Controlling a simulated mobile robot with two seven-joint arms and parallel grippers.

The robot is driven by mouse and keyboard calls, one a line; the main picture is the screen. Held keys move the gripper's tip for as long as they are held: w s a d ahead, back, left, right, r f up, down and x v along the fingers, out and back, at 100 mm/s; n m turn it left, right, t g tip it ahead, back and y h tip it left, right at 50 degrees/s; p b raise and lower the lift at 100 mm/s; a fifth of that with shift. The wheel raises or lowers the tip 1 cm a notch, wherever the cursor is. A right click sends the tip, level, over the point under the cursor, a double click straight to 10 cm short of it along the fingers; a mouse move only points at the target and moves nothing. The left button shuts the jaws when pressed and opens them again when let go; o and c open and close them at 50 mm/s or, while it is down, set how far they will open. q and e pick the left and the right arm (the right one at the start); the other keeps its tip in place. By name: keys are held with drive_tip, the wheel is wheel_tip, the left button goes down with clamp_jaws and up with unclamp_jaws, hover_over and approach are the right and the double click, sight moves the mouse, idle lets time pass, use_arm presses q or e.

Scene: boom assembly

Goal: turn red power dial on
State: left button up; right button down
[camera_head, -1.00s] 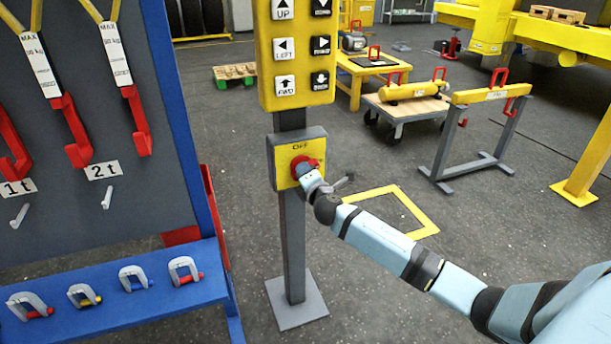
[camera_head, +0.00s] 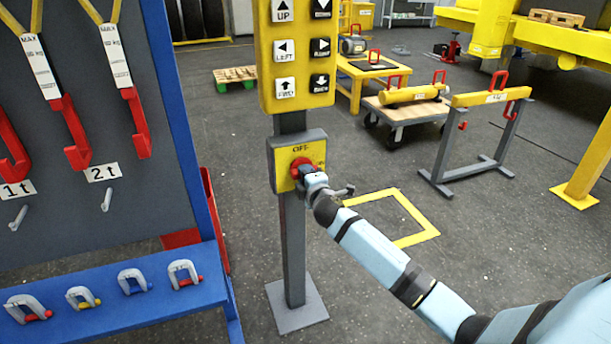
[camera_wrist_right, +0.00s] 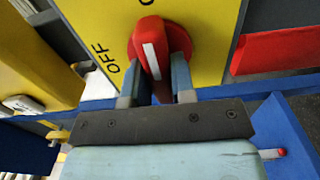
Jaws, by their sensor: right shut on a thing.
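The red power dial (camera_head: 302,167) sits on a yellow-faced grey box (camera_head: 284,183) on a post, below the arrow-button panel. In the right wrist view the dial (camera_wrist_right: 150,28) has a red handle with a white stripe. The stripe points up toward a letter cut off by the top edge; the word OFF lies to the left of the dial. My right gripper (camera_wrist_right: 158,88) is shut on the dial's handle, one finger on each side. In the head view my right gripper (camera_head: 309,178) partly hides the dial. My left gripper is not in view.
The yellow button panel (camera_head: 294,50) stands just above the box. A blue-framed rack (camera_head: 182,125) with red hooks and a shelf of shackles (camera_head: 183,273) is close on the left. The floor to the right is open, with a yellow floor square (camera_head: 405,240) and a beam stand (camera_head: 474,170).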

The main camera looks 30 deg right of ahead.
drive_tip(key=c, duration=1)
unclamp_jaws()
drive_tip(key=shift+o, duration=0.2)
drive_tip(key=shift+s, duration=0.1)
use_arm(q)
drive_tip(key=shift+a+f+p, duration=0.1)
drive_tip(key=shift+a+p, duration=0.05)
drive_tip(key=shift+p, duration=0.55)
use_arm(e)
drive_tip(key=v, duration=1.3)
drive_tip(key=shift+s, duration=0.3)
